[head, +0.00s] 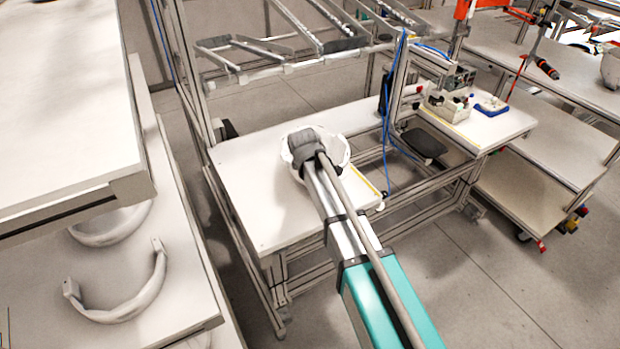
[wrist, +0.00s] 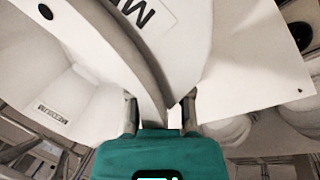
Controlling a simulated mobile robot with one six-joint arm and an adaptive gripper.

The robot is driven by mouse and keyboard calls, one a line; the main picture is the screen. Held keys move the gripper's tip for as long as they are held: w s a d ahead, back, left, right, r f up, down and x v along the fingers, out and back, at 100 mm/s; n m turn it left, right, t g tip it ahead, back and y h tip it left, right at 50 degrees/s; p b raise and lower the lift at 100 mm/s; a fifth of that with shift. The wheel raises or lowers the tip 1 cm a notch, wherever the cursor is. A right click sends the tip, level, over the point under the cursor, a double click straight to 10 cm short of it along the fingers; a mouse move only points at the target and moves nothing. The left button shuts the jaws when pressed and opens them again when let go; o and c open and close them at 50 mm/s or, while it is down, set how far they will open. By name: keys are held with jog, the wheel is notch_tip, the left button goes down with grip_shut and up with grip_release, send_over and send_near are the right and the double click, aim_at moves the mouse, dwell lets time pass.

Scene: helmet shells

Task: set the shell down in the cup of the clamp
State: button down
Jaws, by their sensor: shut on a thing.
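The white shell (head: 340,152) is over the white workbench in the head view, mostly behind my gripper (head: 310,150). In the wrist view the shell (wrist: 115,45) fills the upper left and middle, with a dark letter on its side. Its rim runs down between the two fingers of my gripper (wrist: 161,112), which are shut on it. The arm hides part of the shell, and I cannot tell its height above the bench. I cannot make out the clamp's cup for certain; a small metal fixture (head: 446,104) stands on the bench's right part.
The white workbench (head: 245,205) has bare room left of the shell. Blue cables (head: 388,110) and an upright frame stand behind it. A blue-and-white item (head: 490,106) lies at the right. Shelves at the left hold curved white parts (head: 125,305).

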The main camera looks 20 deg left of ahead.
jog(key=shift+r+p, duration=0.7)
jog(key=shift+r, duration=0.2)
jog(key=s+d+r+p, duration=0.8)
jog(key=s+r+p, duration=0.2)
jog(key=s, duration=0.1)
jog(key=shift+d+r, duration=0.2)
jog(key=shift+d, duration=0.15)
jog(key=shift+f, duration=0.15)
notch_tip(320, 180, down, 2)
jog(key=shift+b, duration=1)
jog(key=shift+s, duration=0.1)
